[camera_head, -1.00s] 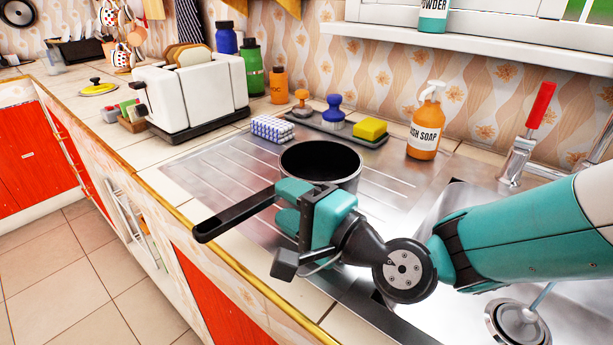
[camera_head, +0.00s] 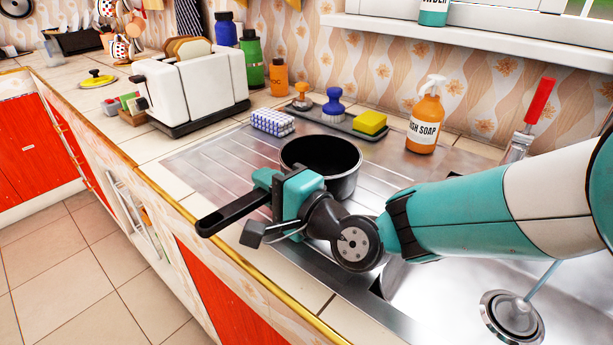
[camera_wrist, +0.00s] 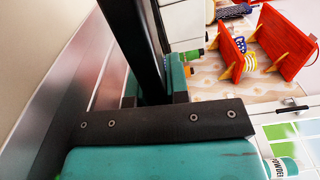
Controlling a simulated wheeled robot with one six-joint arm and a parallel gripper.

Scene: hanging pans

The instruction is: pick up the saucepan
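The saucepan (camera_head: 345,185) is dark inside with a grey metal side and a long black handle (camera_head: 225,215). It sits upright on the steel draining board, its handle pointing left and toward the front edge. My gripper (camera_head: 275,186) is at the handle, near the pan. In the wrist view the handle (camera_wrist: 145,45) runs between the two teal fingers (camera_wrist: 153,88), which appear close against both its sides. The gripper looks shut on the handle. The wrist housing hides part of the handle and the pan's lower front. I see no gap under the pan.
A white toaster (camera_head: 195,88) stands left behind the pan. A blue-and-white sponge (camera_head: 272,122), a tray with brushes and a yellow sponge (camera_head: 370,122), and a soap bottle (camera_head: 424,120) stand behind. The sink (camera_head: 450,290) opens at right, under my arm.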

